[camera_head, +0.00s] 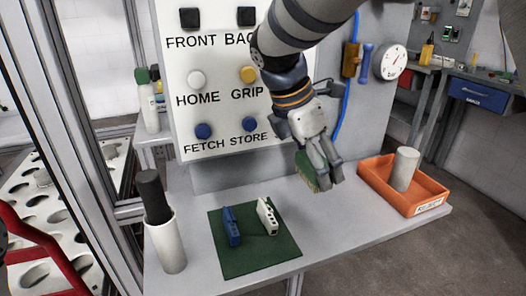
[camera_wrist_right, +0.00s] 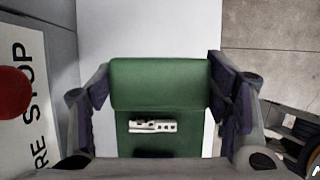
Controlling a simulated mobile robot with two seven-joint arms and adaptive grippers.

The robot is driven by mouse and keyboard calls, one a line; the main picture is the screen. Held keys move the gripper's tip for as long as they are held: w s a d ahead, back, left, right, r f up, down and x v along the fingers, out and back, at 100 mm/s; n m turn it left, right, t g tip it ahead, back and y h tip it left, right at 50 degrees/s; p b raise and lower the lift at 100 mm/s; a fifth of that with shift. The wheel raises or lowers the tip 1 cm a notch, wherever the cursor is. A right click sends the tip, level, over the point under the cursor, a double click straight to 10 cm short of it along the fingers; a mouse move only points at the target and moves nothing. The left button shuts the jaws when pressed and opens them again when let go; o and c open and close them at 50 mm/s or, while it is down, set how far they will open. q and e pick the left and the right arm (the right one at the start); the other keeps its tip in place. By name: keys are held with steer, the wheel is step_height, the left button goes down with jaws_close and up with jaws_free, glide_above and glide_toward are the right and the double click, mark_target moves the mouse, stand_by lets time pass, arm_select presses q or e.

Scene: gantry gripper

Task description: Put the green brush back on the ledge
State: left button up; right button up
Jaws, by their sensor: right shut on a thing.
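The green brush (camera_head: 308,171), with pale bristles on its lower side, is held in the air above the grey ledge (camera_head: 330,225). My right gripper (camera_head: 323,172) is shut on it, with the arm coming down from the top. In the right wrist view the green back of the brush (camera_wrist_right: 160,85) spans the space between the two fingers (camera_wrist_right: 160,92). The brush looks apart from the ledge, but its exact height is hard to tell. My left gripper is not in view.
A green mat (camera_head: 258,262) bears a blue part (camera_head: 231,226) and a white part (camera_head: 267,216). A white cup (camera_head: 166,247) with a dark handle stands left. An orange tray (camera_head: 426,197) holds a grey cylinder (camera_head: 404,168) at right. A button panel (camera_head: 221,103) rises behind.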

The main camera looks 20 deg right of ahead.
steer(key=x, duration=0.3)
steer(key=d+x, duration=0.1)
steer(key=x, duration=0.6)
steer(key=shift+w+d, duration=0.25)
steer(key=shift+d, duration=0.1)
steer(key=shift+a+f, duration=0.1)
steer(key=shift+f, duration=0.05)
steer(key=shift+f, duration=0.2)
steer(key=o, duration=1.4)
steer(key=shift+w, duration=0.1)
steer(key=shift+o, duration=0.2)
steer(key=v, duration=1.2)
steer(key=shift+r, duration=0.2)
